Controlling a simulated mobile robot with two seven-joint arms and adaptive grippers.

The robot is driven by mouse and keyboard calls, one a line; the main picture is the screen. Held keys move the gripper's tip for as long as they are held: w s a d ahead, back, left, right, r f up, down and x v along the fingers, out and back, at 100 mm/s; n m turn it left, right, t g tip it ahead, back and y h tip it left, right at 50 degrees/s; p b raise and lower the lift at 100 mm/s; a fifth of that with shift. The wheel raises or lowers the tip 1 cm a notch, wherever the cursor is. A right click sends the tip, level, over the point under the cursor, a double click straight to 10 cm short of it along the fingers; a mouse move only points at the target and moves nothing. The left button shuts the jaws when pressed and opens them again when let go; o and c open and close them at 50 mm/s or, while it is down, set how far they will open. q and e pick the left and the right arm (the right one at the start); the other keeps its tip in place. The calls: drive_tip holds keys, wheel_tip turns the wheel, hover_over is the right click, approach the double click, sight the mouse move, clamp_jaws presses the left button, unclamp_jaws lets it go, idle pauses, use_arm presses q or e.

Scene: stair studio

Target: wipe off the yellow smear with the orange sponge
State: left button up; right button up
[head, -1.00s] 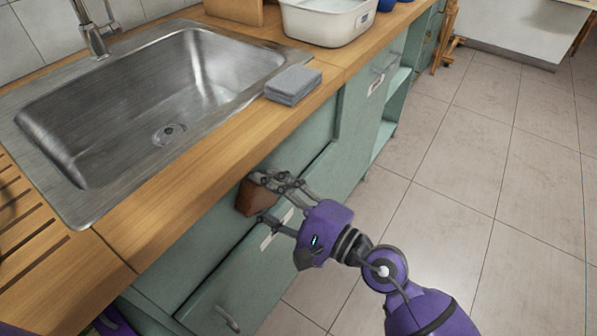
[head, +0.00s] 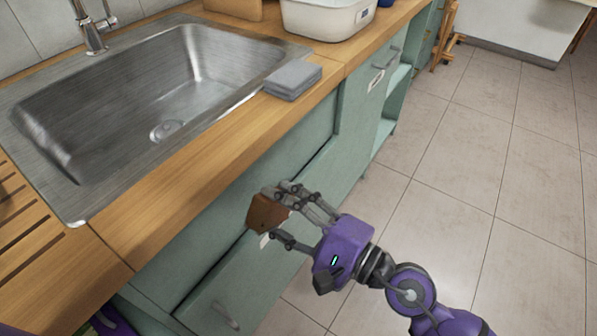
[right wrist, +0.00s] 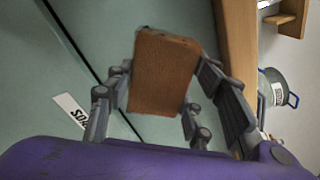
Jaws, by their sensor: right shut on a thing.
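The orange sponge (head: 266,213) is a brownish-orange block held in my right gripper (head: 276,214), in front of the green cabinet fronts (head: 228,270) below the sink. In the right wrist view the sponge (right wrist: 163,75) sits between the fingers, with its broad face toward the camera and the cabinet panel behind it. I cannot tell whether the sponge touches the panel. No yellow smear shows in either view now; the sponge and gripper hide part of the cabinet front.
A steel sink (head: 150,125) is set in the wooden counter (head: 190,160). A grey folded cloth (head: 292,80) lies near the counter's front edge. A white basin (head: 328,14) stands farther back. Open tiled floor (head: 465,150) lies to the right.

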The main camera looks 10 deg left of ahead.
drive_tip(key=shift+s+d, duration=0.2)
drive_tip(key=shift+d, duration=0.35)
use_arm(q)
drive_tip(key=shift+s+f, duration=0.4)
drive_tip(key=shift+s, duration=0.05)
use_arm(e)
drive_tip(key=shift+d, duration=0.1)
drive_tip(key=shift+b+v, duration=0.7)
drive_tip(key=shift+v, duration=0.5)
drive_tip(key=shift+s+d, duration=0.1)
drive_tip(key=shift+d, duration=0.1)
use_arm(q)
drive_tip(key=shift+s+a+f, duration=0.1)
drive_tip(key=shift+s+f, duration=0.2)
drive_tip(key=shift+f, duration=0.4)
drive_tip(key=shift+c, duration=0.4)
use_arm(e)
drive_tip(key=shift+r, duration=0.1)
